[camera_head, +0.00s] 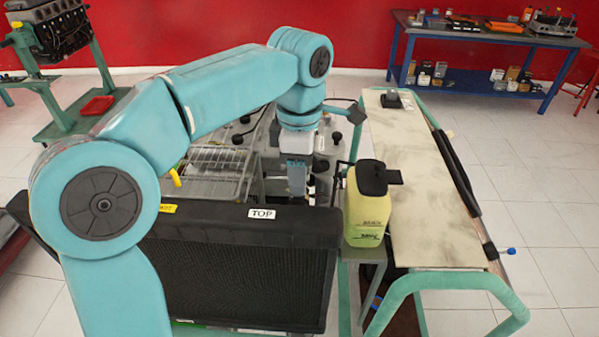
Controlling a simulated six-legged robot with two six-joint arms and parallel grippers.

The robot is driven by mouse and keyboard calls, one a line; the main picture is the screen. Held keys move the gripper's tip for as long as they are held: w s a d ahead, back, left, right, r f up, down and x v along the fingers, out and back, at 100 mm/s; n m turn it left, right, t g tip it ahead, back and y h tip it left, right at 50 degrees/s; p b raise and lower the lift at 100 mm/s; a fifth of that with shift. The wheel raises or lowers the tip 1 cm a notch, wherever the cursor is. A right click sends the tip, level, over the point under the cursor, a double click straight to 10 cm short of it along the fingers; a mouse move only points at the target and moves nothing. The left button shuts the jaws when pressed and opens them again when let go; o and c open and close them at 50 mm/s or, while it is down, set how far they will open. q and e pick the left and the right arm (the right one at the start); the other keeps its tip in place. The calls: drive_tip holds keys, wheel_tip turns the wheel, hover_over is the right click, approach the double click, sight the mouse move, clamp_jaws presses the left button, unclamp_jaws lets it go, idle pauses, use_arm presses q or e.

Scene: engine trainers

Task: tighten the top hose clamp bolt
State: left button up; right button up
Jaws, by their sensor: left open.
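My left arm comes in from the left and reaches over the engine trainer. My right gripper is not in view.
A yellowish bottle with a black cap (368,205) stands just right of the radiator. A pale panel on a green frame (425,190) lies further right. A blue bench (480,38) with tools stands at the back. An engine on a green stand (58,32) is at the back left.

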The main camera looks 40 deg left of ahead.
use_arm(q)
drive_tip(key=shift+s+d+r, duration=0.1)
drive_tip(key=shift+s, duration=0.2)
drive_tip(key=shift+c, duration=0.6)
drive_tip(key=shift+w, duration=0.15)
clamp_jaws()
